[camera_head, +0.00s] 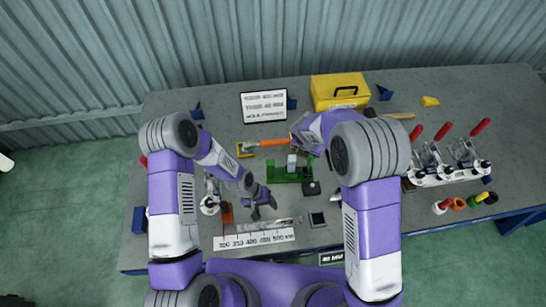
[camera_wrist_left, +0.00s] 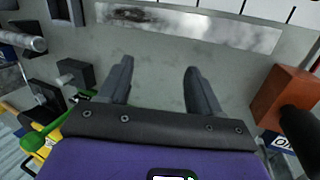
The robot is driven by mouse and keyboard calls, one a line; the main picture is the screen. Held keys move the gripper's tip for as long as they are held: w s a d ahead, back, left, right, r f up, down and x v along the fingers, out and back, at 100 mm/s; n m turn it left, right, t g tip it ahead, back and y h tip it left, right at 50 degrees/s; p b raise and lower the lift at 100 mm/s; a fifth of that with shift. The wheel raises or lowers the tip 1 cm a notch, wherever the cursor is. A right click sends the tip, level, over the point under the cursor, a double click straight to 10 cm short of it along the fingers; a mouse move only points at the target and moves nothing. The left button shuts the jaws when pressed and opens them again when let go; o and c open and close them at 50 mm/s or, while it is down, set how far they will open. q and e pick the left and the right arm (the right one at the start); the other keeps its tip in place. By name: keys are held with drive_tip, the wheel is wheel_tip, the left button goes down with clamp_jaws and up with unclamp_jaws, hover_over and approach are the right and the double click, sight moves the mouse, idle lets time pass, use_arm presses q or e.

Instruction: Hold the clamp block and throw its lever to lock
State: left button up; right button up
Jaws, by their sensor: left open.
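In the head view a green fixture (camera_head: 292,177) with a pale grey block (camera_head: 292,159) stands near the middle of the bench. An orange handle (camera_head: 272,142) lies level behind it, reaching left from my right wrist. I cannot tell whether it is the clamp block's lever. My left gripper (camera_head: 264,210) is open in front of and left of the fixture, over the bench. In the left wrist view its fingers (camera_wrist_left: 158,78) are apart with only bare bench between them. A green part (camera_wrist_left: 45,135) shows at lower left there.
A yellow toolbox (camera_head: 340,98) and white label board (camera_head: 264,106) stand at the back. Red-handled toggle clamps (camera_head: 447,165) stand right. A metal strip (camera_wrist_left: 190,24) and an orange block (camera_wrist_left: 282,95) lie near my left gripper. A ruled white plate (camera_head: 254,240) lies in front.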

sight(271, 163)
use_arm(q)
drive_tip(key=shift+m+y, duration=0.3)
drive_tip(key=shift+y, duration=0.5)
drive_tip(key=w, duration=0.3)
drive_tip(key=w+r, duration=0.1)
drive_tip(key=w, duration=0.1)
drive_tip(key=w+d+r, duration=0.1)
drive_tip(key=w, duration=0.2)
drive_tip(key=shift+w, duration=0.35)
drive_tip(key=w+r, duration=0.1)
drive_tip(key=w, duration=0.1)
drive_tip(key=w+r+y, duration=0.1)
drive_tip(key=w, duration=0.1)
drive_tip(key=w+r+y, duration=0.1)
drive_tip(key=w+r, duration=0.1)
drive_tip(key=w, duration=0.1)
drive_tip(key=shift+w, duration=0.1)
drive_tip(key=shift+w+f, duration=0.15)
drive_tip(key=shift+f, duration=3.55)
